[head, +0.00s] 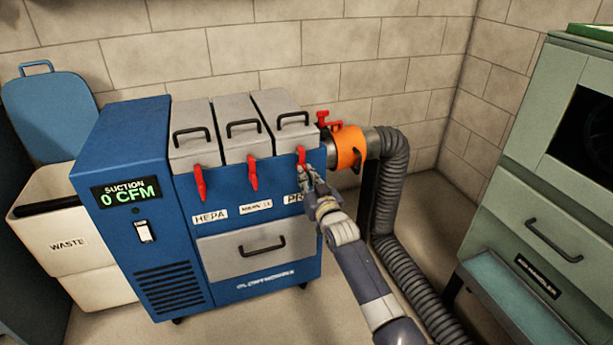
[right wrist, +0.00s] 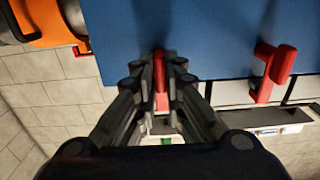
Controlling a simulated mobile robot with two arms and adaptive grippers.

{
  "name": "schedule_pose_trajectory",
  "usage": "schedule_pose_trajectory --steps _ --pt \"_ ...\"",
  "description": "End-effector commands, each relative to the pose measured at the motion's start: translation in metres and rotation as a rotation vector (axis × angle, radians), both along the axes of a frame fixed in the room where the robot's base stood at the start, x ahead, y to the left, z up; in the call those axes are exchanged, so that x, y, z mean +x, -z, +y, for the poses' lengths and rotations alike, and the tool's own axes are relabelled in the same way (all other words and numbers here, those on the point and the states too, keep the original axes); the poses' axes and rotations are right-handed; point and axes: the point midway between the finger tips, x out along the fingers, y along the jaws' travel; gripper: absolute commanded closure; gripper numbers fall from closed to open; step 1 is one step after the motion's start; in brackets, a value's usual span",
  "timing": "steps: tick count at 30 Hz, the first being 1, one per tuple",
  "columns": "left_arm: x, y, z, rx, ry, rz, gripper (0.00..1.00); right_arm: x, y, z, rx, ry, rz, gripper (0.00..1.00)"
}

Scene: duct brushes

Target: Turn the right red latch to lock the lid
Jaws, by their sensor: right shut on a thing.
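The right red latch (head: 301,155) is on the front of the right grey lid (head: 280,103) of the blue suction unit. Its upper part shows in the head view; my fingers cover the lower part. My right gripper (head: 307,177) reaches it from the front right. In the right wrist view, the red latch (right wrist: 160,75) lies between the two fingers of my right gripper (right wrist: 160,85), which is shut on it. The middle red latch (head: 252,172) and left red latch (head: 200,184) point downward, with nothing touching them. My left gripper is in neither view.
An orange collar (head: 349,147) with a red clamp joins a grey corrugated hose (head: 393,180) right of the unit. A grey drawer (head: 245,253) is below the latches. A white waste bin (head: 75,245) stands left; a green cabinet (head: 540,190) stands right.

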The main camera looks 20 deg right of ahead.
Motion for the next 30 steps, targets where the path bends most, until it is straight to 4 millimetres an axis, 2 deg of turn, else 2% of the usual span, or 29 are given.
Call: schedule_pose_trajectory --steps 9,10,12,23,26,30 --pt "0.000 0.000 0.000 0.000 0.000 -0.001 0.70 -0.001 0.003 0.001 0.007 0.000 0.005 1.00" --pt "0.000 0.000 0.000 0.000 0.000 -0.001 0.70 -0.001 0.003 0.001 0.007 0.000 0.005 0.83" --pt "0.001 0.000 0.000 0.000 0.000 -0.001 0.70 0.000 0.003 0.001 0.006 0.000 0.005 0.70" --pt "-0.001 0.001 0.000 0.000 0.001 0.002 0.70 -0.001 0.001 0.000 0.003 0.000 0.001 0.70" --pt "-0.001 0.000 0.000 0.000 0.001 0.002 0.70 -0.006 0.001 0.000 0.003 0.000 0.002 0.70" --pt "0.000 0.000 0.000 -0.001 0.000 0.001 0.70 -0.022 0.002 -0.001 0.003 0.000 0.002 0.70"
